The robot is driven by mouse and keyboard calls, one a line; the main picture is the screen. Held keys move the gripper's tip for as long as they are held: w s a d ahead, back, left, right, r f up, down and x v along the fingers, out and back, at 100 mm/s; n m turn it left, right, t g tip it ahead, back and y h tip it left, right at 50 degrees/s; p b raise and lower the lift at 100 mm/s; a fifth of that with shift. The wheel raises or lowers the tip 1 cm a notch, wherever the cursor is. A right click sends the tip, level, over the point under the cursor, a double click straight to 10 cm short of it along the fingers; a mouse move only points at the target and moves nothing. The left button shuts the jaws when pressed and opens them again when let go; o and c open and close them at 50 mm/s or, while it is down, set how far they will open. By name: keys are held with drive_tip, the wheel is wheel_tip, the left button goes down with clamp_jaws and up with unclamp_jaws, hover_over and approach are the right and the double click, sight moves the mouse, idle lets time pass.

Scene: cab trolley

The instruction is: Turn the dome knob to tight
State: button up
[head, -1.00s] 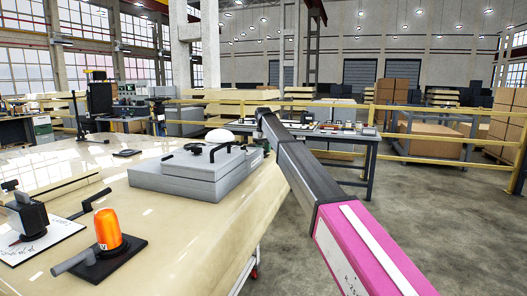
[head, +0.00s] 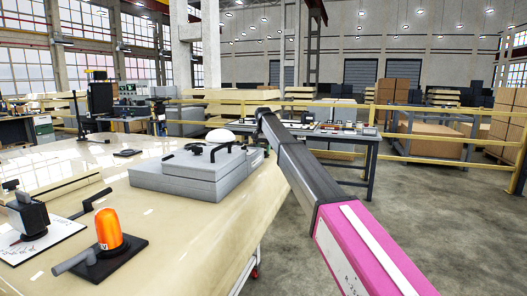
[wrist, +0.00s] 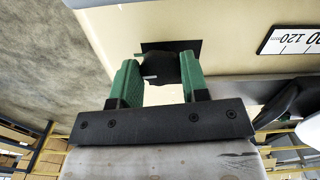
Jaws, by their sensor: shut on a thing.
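In the wrist view, my gripper (wrist: 160,88) has two green fingers, one on each side of a dark, blocky knob-like part (wrist: 163,68). The fingers are shut on this part. A thin light strip shows at its left side. Behind it is a black square plate (wrist: 182,45) on a cream surface. Whether this part is the dome knob cannot be told from its shape, and its tight mark is not visible. In the head view, a white dome (head: 220,136) shows behind a grey box. My gripper cannot be made out there.
The cream table (head: 190,225) carries the grey stepped box (head: 185,180) with black handles, an orange beacon (head: 108,229) on a black plate and a black crank device (head: 28,215). A white scale (wrist: 295,40) lies right of the gripper. Open floor lies right of the table.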

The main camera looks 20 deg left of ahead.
drive_tip(key=shift+m, duration=0.6)
drive_tip(key=o, duration=0.9)
wheel_tip(320, 180, up, 11)
drive_tip(key=shift+f, duration=0.1)
idle(0.3)
